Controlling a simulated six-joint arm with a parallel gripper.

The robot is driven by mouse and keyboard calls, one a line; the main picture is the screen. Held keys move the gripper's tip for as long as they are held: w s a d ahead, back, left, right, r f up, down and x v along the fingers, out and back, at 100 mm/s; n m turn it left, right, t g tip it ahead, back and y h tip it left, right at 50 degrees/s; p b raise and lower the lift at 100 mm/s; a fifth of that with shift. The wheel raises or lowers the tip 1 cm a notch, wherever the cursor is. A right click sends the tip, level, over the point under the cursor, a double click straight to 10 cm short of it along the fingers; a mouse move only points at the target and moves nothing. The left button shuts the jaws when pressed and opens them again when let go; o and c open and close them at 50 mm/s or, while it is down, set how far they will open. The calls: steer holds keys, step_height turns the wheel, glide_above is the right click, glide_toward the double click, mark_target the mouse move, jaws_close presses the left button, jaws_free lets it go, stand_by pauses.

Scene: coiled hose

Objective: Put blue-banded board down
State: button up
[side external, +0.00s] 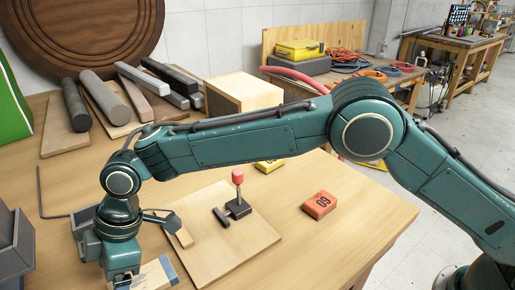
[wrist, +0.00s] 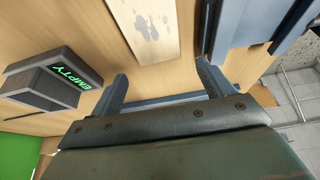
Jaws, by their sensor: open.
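The blue-banded board (side external: 150,274) lies at the bottom edge of the side view, partly hidden by my gripper. Its blue band (side external: 168,269) shows at the right end. My gripper (side external: 123,279) points down at the board's left part; contact cannot be told. In the wrist view my gripper (wrist: 163,83) is open, its fingers wide apart. A pale board with grey stains (wrist: 150,28) lies ahead of the fingertips there, outside them. It may be the same board; no blue band shows on it. A bluish strip shows between the fingers' bases.
A grey box with a green EMPTY sign (wrist: 68,76) stands left in the wrist view. A wooden base (side external: 225,255) carries a red-knobbed clamp (side external: 238,190). An orange block marked 09 (side external: 320,205) lies to the right. The tabletop right of the base is mostly clear.

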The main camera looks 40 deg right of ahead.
mark_target(111, 289)
steer(key=shift+x, duration=1.9)
steer(key=shift+c, duration=0.4)
steer(key=c, duration=1.1)
steer(key=shift+r, duration=0.1)
step_height(111, 289, up, 10)
steer(key=shift+f, duration=0.1)
